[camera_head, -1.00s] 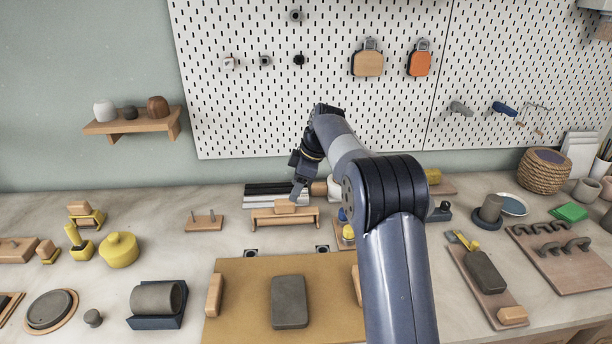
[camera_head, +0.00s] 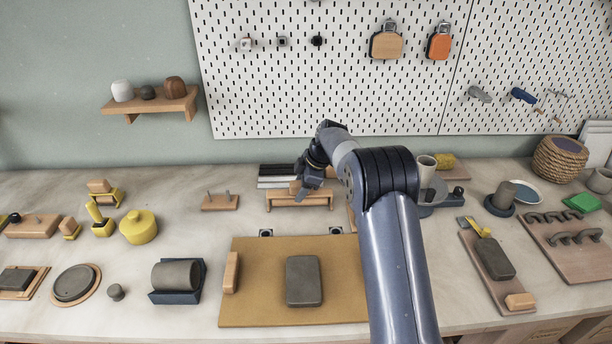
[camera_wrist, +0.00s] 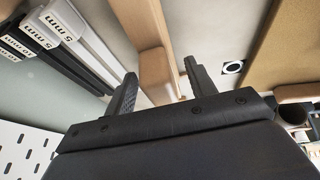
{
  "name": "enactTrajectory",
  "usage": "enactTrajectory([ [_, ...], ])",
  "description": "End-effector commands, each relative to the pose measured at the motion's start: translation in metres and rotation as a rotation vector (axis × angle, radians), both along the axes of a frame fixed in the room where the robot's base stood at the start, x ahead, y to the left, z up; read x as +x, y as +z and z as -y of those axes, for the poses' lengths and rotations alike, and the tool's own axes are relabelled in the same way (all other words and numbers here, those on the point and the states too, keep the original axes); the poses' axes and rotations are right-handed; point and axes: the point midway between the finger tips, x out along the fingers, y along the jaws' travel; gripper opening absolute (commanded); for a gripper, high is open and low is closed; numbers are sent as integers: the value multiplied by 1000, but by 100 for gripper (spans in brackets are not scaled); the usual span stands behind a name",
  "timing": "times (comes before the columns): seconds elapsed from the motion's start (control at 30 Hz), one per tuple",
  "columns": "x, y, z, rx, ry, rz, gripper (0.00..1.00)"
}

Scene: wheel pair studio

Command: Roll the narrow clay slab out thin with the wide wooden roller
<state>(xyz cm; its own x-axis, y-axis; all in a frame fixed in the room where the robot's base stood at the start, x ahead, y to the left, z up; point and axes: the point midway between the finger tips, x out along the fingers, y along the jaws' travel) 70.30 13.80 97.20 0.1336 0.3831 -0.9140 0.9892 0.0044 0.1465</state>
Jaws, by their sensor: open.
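A grey clay slab (camera_head: 304,281) lies flat on a tan board (camera_head: 262,310) at the front middle. Behind it stands a long wooden piece (camera_head: 285,202) with a paler block on top, which seems to be the wide roller on its stand. My gripper (camera_head: 304,191) is over this piece. In the wrist view my gripper (camera_wrist: 159,74) is open, its two dark fingers on either side of the wooden block (camera_wrist: 157,68). I cannot tell whether they touch it. My arm hides part of the tan board's right side.
A wooden strip (camera_head: 232,272) lies on the board's left side. Marked thickness bars (camera_wrist: 72,32) lie behind the wooden piece, before the pegboard (camera_head: 330,90). A clay cylinder (camera_head: 176,275) in a blue cradle stands left; another slab (camera_head: 494,258) lies right.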

Motion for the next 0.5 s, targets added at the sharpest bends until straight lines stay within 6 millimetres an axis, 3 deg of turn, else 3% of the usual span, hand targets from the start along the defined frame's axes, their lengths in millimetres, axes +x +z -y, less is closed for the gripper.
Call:
enactTrajectory([
  [0.37, 1, -8, -3, 0, 0, 1, 53],
  [0.5, 1, -7, -3, 0, 0, 1, 44],
])
